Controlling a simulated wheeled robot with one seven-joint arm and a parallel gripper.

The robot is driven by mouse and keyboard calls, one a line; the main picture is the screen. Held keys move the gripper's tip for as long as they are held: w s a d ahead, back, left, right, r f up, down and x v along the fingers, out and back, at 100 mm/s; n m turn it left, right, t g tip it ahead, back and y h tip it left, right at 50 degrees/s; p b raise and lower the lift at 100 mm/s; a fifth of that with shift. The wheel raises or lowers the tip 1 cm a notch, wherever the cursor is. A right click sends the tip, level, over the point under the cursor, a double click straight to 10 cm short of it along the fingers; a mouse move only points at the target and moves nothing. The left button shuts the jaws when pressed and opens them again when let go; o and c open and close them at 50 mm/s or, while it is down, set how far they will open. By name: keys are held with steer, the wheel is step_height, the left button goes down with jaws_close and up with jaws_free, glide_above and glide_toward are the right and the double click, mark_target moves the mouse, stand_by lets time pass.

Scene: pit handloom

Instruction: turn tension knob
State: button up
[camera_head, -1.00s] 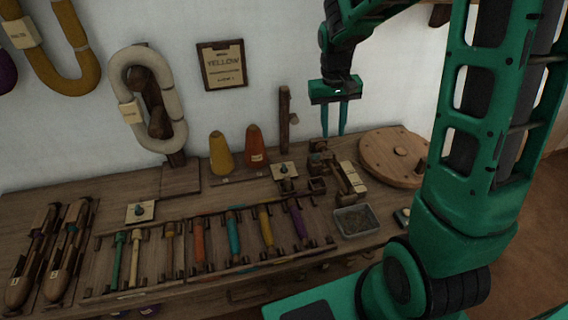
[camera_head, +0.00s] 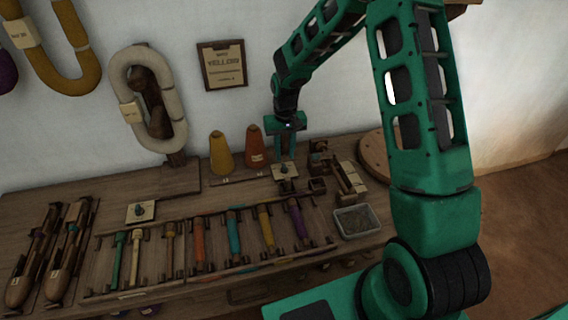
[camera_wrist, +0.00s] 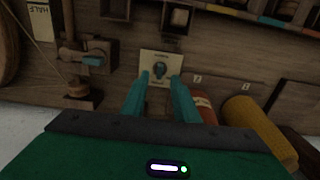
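A small dark knob (camera_wrist: 160,69) sits on a pale label plate (camera_wrist: 152,57) on the bench. In the head view its plate (camera_head: 290,176) is at the bench's middle, in front of the orange cone. My gripper (camera_head: 285,158) points down over this plate. In the wrist view my gripper (camera_wrist: 160,80) is open, with one teal finger on each side of the knob. I cannot tell whether the fingers touch it. A second similar knob (camera_head: 140,209) sits on its own plate at the left of the bench, with no gripper near it.
A yellow cone (camera_head: 221,153) and an orange cone (camera_head: 256,147) stand close to my gripper. A wooden winder (camera_head: 347,179) is to its right. A rack of coloured bobbins (camera_head: 233,234) lies in front, and a grey tray (camera_head: 356,220) stands at the right.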

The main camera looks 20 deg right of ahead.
mark_target(285, 166)
steer(key=shift+f, duration=2.6)
steer(key=shift+c, duration=0.6)
jaws_close()
